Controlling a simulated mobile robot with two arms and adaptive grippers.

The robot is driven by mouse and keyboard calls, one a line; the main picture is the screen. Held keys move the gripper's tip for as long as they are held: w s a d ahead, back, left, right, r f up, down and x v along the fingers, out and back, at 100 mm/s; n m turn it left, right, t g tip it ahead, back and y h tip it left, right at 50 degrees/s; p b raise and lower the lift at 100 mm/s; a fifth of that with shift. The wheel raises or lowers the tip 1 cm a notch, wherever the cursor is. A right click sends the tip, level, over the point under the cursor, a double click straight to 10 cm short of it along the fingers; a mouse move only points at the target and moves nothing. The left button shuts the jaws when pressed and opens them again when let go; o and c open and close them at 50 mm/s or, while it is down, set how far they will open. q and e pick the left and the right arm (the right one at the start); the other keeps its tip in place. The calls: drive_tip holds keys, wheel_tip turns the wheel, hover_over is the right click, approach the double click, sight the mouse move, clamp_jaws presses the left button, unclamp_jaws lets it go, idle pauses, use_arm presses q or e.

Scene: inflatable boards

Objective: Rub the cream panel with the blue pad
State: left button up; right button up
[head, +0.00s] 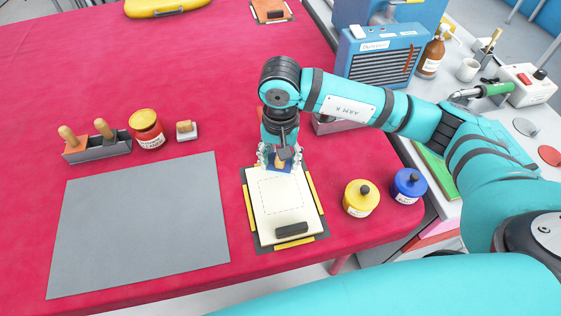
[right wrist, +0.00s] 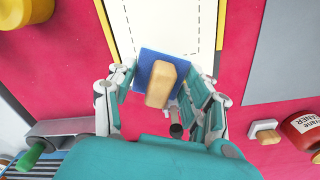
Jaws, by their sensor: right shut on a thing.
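The cream panel (head: 283,207) lies on a grey mat with yellow strips along its edges. A dashed outline is marked on it, and a dark bar lies across its near end. My right gripper (head: 280,158) is over the far end of the panel, shut on the wooden handle of the blue pad (head: 270,167). I cannot tell whether the pad touches the panel. My left gripper is not in view.
A yellow jar (head: 360,203) and a blue jar (head: 409,190) stand right of the panel. A grey sheet (head: 140,230) lies to the left. Behind it are a handle rack (head: 98,148), a red jar (head: 147,133) and a small block (head: 186,133). The red table's middle is clear.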

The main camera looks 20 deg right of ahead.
drive_tip(key=shift+w+r+p, duration=0.25)
drive_tip(key=shift+r+p, duration=0.15)
drive_tip(key=shift+r, duration=0.85)
drive_tip(key=shift+s+r, duration=0.1)
drive_tip(key=shift+r, duration=0.55)
drive_tip(key=shift+f, duration=0.15)
